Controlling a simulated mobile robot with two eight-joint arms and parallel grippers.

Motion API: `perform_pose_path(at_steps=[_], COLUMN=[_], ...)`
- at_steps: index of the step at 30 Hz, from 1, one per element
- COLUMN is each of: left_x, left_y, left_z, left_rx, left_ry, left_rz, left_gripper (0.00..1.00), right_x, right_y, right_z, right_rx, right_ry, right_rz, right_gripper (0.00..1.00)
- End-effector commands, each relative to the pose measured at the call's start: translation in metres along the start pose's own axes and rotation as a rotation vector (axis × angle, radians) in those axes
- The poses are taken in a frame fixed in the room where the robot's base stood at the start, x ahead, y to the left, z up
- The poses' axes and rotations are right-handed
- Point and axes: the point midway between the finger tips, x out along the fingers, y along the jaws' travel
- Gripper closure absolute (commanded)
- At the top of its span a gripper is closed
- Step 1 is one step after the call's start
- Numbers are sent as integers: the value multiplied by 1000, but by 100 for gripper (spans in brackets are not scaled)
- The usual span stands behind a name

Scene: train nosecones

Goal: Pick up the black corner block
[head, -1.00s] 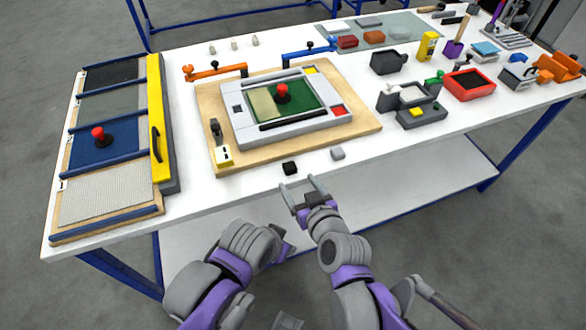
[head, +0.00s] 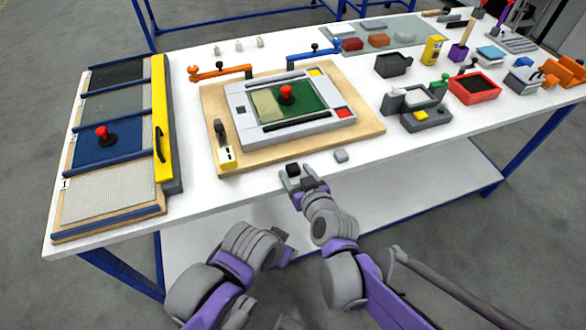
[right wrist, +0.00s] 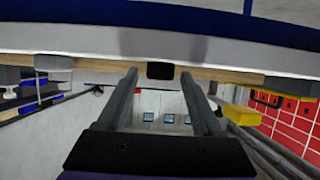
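The black corner block (head: 293,169) is small and dark and lies on the white table near the front edge, in front of the wooden board. My right gripper (head: 296,172) is open, one finger on each side of the block in the head view. In the right wrist view the block (right wrist: 160,71) appears centred between the tips of the open fingers (right wrist: 159,76), with gaps on both sides. My left gripper (head: 285,246) is low in front of the table, partly hidden by its arm; its fingers are not clear.
A grey block (head: 340,155) lies on the table just right of the black one. Behind is the wooden board (head: 216,125) carrying a grey frame (head: 345,118). A yellow-handled panel set (head: 160,110) stands left. Bins and tools fill the right side.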

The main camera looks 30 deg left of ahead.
Motion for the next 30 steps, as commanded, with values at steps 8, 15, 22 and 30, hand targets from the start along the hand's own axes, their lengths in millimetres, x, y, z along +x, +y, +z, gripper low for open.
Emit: perform_pose_path(at_steps=[8, 15, 22, 30], left_x=[0, 0, -2, -12], left_y=[0, 0, 0, 0], left_z=[0, 0, -1, -7], left_rx=[0, 0, 0, 0], left_ry=[0, 0, 1, 4], left_rz=[0, 0, 0, 0], left_gripper=[50, 50, 50, 50], right_x=[0, 0, -4, -24], right_y=[0, 0, 0, 0], right_z=[0, 0, -8, -57], right_rx=[0, 0, 0, -2], right_ry=[0, 0, 0, 1], right_rz=[0, 0, 0, -1], right_gripper=[86, 100, 100, 100])
